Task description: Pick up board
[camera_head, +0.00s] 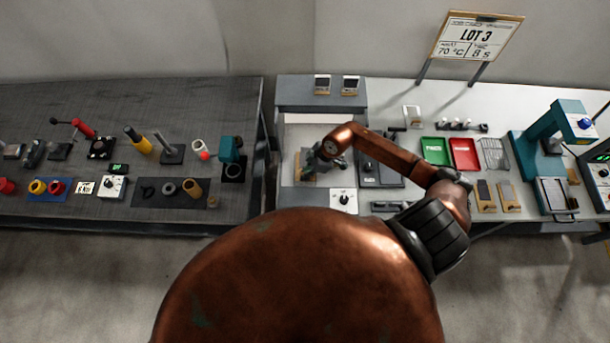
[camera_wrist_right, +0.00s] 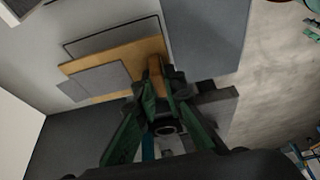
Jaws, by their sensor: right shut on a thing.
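The board is a tan, wood-coloured panel (camera_wrist_right: 118,58) with grey plates against it, in the upper left of the right wrist view. My right gripper (camera_wrist_right: 158,75) is shut on the board's right edge. In the head view the right gripper (camera_head: 318,164) is over the pale bay between the two benches, and a small bit of tan shows beside it. The gripper and wrist hide most of the board there. I cannot tell whether the board touches the surface below. My left gripper is not in view.
A white control box with a knob (camera_head: 344,200) stands just in front of the bay. The dark left bench (camera_head: 60,105) holds many small tools.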

